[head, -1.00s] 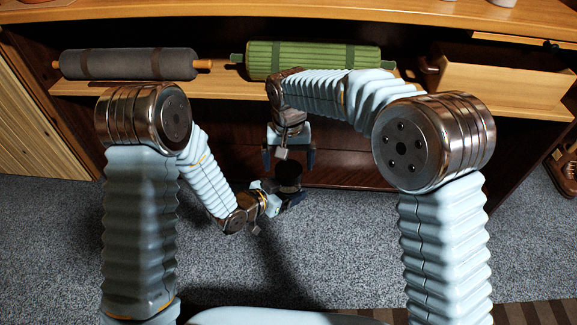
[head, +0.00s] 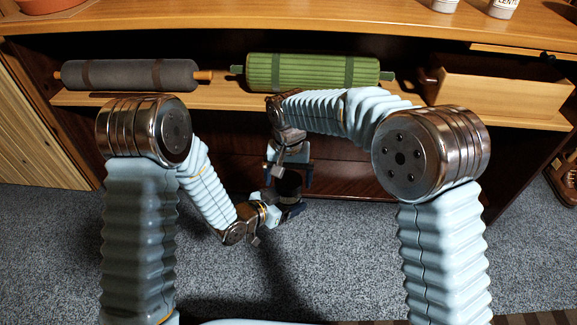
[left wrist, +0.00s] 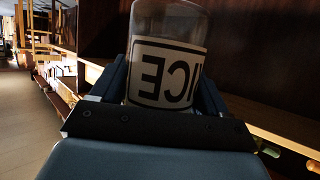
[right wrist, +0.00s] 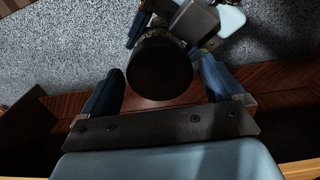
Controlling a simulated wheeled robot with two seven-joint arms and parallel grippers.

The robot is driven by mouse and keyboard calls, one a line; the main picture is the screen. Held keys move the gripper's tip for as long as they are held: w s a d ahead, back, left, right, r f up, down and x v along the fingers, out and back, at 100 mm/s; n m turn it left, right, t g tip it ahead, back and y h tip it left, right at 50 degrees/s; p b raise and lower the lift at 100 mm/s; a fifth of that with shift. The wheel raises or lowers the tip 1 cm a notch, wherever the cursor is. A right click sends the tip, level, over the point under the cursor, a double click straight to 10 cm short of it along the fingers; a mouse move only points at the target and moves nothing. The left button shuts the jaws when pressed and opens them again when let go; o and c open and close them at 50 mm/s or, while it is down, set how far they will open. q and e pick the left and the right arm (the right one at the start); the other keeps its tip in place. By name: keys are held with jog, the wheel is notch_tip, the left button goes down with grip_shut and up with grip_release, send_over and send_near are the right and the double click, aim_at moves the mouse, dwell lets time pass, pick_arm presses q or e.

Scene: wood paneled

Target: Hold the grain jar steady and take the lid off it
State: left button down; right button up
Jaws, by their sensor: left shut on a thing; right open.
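The grain jar (left wrist: 178,45) is clear glass with a white label; the letters "ICE" show upside down in the left wrist view. My left gripper (head: 287,209) is shut on the jar's body and holds it in the air before the lower shelf opening. The dark round lid (right wrist: 160,68) is on top of the jar and shows end-on in the right wrist view. My right gripper (head: 288,178) is open above the jar, its fingers pointing down on either side of the lid (head: 289,183). In the right wrist view gaps show between the lid and both fingers.
A dark rolled mat (head: 127,75) and a green rolled mat (head: 311,72) lie on the shelf behind my arms. A wooden box (head: 500,88) stands at the right of that shelf. Labelled pots (head: 503,8) stand on the counter above. The grey carpet below is clear.

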jog(key=shift+f, duration=0.3)
jog(key=c, duration=0.9)
jog(key=o, duration=1)
